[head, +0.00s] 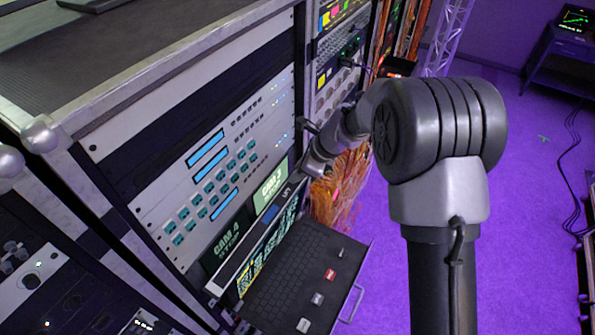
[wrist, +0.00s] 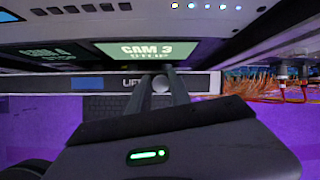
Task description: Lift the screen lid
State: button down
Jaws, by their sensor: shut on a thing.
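The screen lid (head: 240,264) is a grey-edged flap above the pulled-out keyboard drawer (head: 325,245). It stands raised and tilted, with a lit screen (head: 268,248) showing below its edge. Its front edge bears a blue patch and a partly hidden "LIFT" label, also seen on the lid in the wrist view (wrist: 112,83). My gripper (head: 304,180) is at the lid's right part by the label. In the wrist view my gripper (wrist: 157,78) has its dark fingers close together at the lid edge, shut on it. The exact contact is partly hidden.
The rack (head: 185,150) rises close behind the lid, with buttons, blue displays and a "CAM 3" monitor (head: 270,187). Orange cables (head: 340,185) hang to the right of the lid. Purple floor (head: 375,270) is free right of the drawer handle.

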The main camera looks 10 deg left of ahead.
jog(key=shift+s+d+f, duration=0.1)
jog(key=shift+f, duration=0.15)
dwell(0.3)
jog(key=c, duration=1.4)
grip_release()
jog(key=shift+o, duration=1)
jog(key=shift+w, duration=0.25)
jog(key=shift+s+r, duration=0.1)
jog(key=shift+r, duration=0.05)
